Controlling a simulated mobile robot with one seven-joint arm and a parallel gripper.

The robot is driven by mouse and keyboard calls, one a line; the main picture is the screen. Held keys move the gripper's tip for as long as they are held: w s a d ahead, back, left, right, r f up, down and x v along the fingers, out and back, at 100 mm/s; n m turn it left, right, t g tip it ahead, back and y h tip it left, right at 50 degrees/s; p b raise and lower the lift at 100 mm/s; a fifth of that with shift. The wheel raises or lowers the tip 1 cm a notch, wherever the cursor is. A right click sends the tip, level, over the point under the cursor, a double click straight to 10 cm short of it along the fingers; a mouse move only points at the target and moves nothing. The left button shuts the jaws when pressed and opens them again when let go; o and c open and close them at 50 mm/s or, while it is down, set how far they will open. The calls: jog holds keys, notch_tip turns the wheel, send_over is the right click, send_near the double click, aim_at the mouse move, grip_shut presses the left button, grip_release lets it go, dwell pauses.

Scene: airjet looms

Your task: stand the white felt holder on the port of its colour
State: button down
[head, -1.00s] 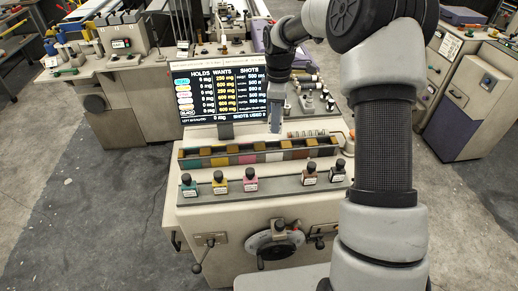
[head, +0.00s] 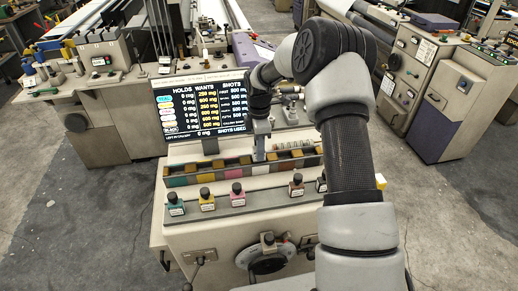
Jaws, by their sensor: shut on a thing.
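My gripper (head: 261,129) hangs over the middle of the coloured port row at the end of my arm. It is shut on a slim pale piece, the white felt holder (head: 259,150), which looks upright. Its lower end is at the back of the row, close to the white port (head: 262,171). I cannot tell whether it touches or is inside the port. The row (head: 220,176) also has teal, yellow, pink, brown and dark ports.
Several capped holders stand on the front shelf: teal (head: 176,205), yellow (head: 207,201), pink (head: 237,195) and brown (head: 297,185), with a gap between pink and brown. A display (head: 203,106) stands behind, left of my gripper. My arm hides the console's right side.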

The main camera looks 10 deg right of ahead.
jog(key=shift+f+b, duration=0.4)
jog(key=shift+f, duration=0.2)
jog(key=c, duration=1.5)
grip_release()
jog(key=shift+r, duration=0.1)
